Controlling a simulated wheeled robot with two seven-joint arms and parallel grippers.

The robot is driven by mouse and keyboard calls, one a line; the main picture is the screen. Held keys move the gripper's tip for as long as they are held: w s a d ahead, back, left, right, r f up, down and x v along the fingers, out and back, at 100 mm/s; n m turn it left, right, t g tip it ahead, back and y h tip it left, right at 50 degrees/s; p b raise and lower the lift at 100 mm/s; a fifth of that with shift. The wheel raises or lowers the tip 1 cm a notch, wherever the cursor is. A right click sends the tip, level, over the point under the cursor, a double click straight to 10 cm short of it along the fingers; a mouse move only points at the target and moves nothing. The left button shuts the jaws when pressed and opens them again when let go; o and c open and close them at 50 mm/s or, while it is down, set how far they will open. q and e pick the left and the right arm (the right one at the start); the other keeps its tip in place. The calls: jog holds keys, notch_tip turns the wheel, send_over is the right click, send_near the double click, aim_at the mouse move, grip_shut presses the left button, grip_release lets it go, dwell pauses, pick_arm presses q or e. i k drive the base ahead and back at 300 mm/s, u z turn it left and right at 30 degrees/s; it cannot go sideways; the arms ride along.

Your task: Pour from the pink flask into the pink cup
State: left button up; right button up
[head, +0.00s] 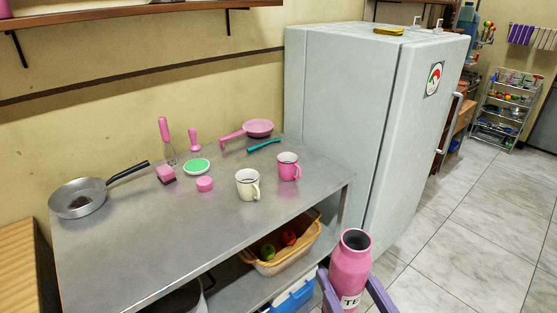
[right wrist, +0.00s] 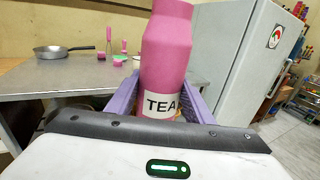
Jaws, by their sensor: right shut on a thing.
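The pink flask (head: 350,268) is upright with an open dark mouth, in front of the table's right end. My right gripper (head: 354,290) is shut on it, one purple finger on each side. In the right wrist view the flask (right wrist: 166,60) stands between the fingers, with a white "TEA" label facing the camera. The pink cup (head: 288,168) stands upright on the metal table, beyond and to the left of the flask. My left gripper is not in view.
A white cup (head: 247,185) stands left of the pink cup on the metal table (head: 150,265). A pan (head: 78,198), pink utensils and a pink strainer (head: 258,128) lie farther back. A fridge (head: 345,130) stands at the right. A basket (head: 270,262) with fruit is below.

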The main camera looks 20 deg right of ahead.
aim_at(290, 169)
jog(key=u, duration=3.35)
jog(key=k, duration=2.35)
jog(key=z, duration=1.9)
jog(key=i, duration=1)
jog(key=z, duration=0.1)
